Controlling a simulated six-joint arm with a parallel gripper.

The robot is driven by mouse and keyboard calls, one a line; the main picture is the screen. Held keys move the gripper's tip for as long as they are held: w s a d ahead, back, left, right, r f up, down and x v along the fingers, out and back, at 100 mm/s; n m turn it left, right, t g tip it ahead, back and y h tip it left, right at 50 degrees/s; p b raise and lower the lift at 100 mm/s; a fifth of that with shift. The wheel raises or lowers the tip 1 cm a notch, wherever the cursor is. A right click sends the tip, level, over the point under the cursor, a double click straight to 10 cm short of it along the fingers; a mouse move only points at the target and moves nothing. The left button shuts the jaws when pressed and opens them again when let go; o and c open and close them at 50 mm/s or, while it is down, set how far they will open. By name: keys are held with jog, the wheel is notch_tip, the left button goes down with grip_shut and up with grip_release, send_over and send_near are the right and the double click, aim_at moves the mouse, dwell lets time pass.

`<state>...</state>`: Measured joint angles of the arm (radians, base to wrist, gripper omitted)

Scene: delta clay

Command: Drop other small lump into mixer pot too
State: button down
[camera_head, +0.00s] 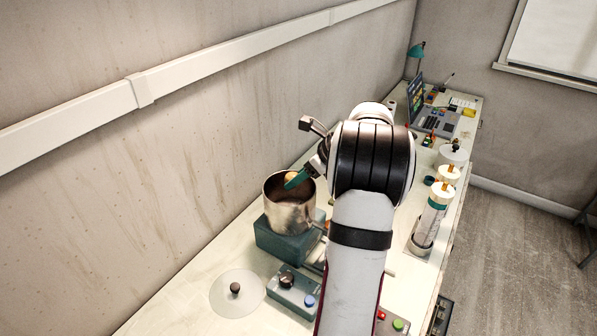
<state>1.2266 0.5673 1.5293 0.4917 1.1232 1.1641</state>
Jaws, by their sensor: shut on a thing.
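The metal mixer pot (289,212) stands open on a dark teal base near the wall. My gripper (296,178) reaches over the pot's mouth from the right, its teal fingers pointing down and left. It is shut on a small tan lump (290,176), which shows at the fingertips at the level of the rim. My arm hides part of the gripper. The pot's floor and any other lump in it cannot be made out.
A clear round lid (237,292) with a dark knob lies on the bench in front of the pot. A control box (292,291) with knobs sits beside it. A laptop (416,94) and lamp are at the far end.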

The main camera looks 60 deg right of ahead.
jog(key=shift+c, duration=1.2)
grip_release()
jog(key=v, duration=1.6)
jog(key=shift+f, duration=0.1)
